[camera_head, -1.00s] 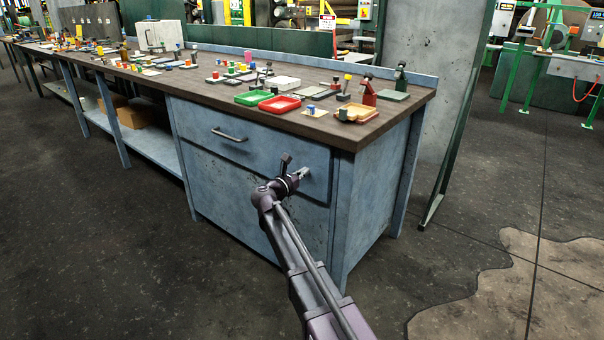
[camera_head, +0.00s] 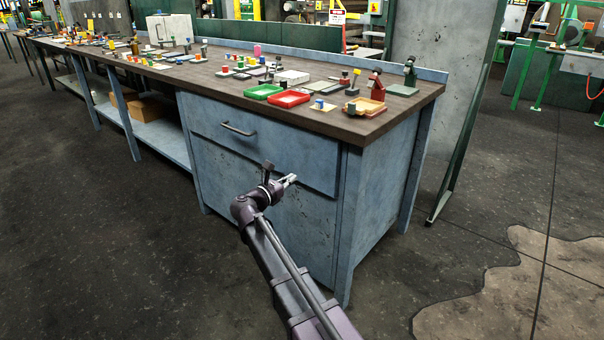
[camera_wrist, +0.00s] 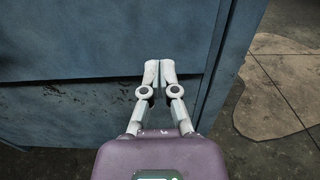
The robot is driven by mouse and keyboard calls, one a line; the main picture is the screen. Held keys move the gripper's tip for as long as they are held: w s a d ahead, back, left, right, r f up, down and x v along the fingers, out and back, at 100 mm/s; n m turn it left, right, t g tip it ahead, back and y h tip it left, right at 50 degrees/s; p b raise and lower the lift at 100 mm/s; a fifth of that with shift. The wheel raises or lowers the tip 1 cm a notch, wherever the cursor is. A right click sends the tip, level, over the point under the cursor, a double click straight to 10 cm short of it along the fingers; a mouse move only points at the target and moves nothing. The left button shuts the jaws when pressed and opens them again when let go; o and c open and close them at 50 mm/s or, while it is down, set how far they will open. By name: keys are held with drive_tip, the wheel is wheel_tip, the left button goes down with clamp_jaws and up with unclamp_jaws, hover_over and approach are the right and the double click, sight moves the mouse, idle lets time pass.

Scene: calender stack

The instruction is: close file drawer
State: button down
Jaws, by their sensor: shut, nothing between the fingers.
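The file drawer (camera_head: 262,146) is the blue-grey upper front of the workbench cabinet, with a dark bar handle (camera_head: 238,130) left of its middle. The drawer front looks about level with the cabinet frame; I cannot tell if a small gap stays open. My gripper (camera_head: 291,178) is shut and empty, in front of the drawer's lower right part. In the wrist view, the fingertips (camera_wrist: 160,66) are together close to the drawer front (camera_wrist: 70,38), near its bottom edge; whether they touch it cannot be told. The handle is outside the wrist view.
The dark worktop (camera_head: 225,88) holds a green tray (camera_head: 263,91), a red tray (camera_head: 289,98) and several small parts. A lower cabinet panel (camera_head: 245,185) lies under the drawer. An open shelf (camera_head: 165,137) runs left. The floor (camera_head: 110,240) in front is clear.

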drive_tip(key=shift+v, duration=1.7)
drive_tip(key=s+d+f+m+g+y, duration=0.1)
drive_tip(key=s+d+f+m+g, duration=0.3)
drive_tip(key=d, duration=0.3)
drive_tip(key=s+d+f+m+g, duration=0.2)
drive_tip(key=d+f+m, duration=0.25)
drive_tip(key=d, duration=0.25)
drive_tip(key=s+d+f+m+g+y, duration=0.1)
drive_tip(key=s+d+f+m+g, duration=0.15)
drive_tip(key=d+m, duration=0.35)
drive_tip(key=s+d+f+m+g+y+p, duration=0.1)
drive_tip(key=s+d+f+m+g+y, duration=0.3)
drive_tip(key=s+m, duration=0.35)
drive_tip(key=s+d+f+m+g+y, duration=0.2)
drive_tip(key=s+d+m+y, duration=0.25)
drive_tip(key=s+m, duration=0.3)
wheel_tip(320, 180, up, 37)
drive_tip(key=p, duration=3.8)
drive_tip(key=shift+s+a+r+n, duration=0.15)
drive_tip(key=shift+s+a+n, duration=0.05)
drive_tip(key=shift+a+n, duration=0.25)
